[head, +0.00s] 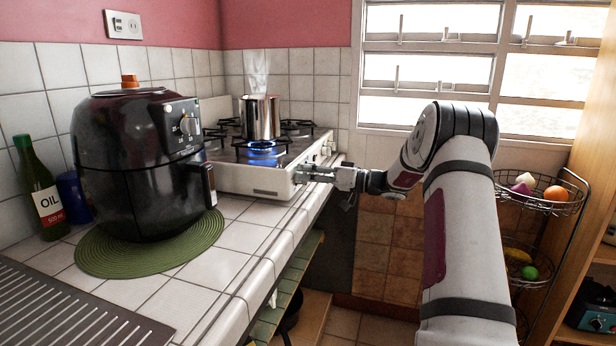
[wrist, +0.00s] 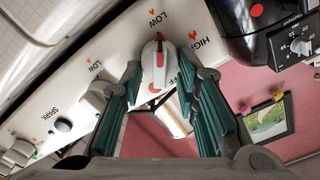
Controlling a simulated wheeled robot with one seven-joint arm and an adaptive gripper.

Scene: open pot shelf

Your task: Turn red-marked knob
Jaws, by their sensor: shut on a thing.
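The red-marked knob (wrist: 155,64) is a white knob with red marks on the pale stove front panel, in the wrist view between printed LOW and HIGH labels. My gripper (wrist: 157,77) is shut on it, with one green-lined finger on each side. In the head view my gripper (head: 304,175) reaches the right front side of the white stove (head: 258,180), and the held knob cannot be made out there. A blue flame (head: 262,150) burns under a steaming metal pot (head: 260,118).
Other white knobs (wrist: 97,95) and a dark spark button (wrist: 63,125) line the panel. A black air fryer (head: 130,165) stands on a green mat (head: 95,257) left of the stove. A wire fruit rack (head: 540,207) stands at the right.

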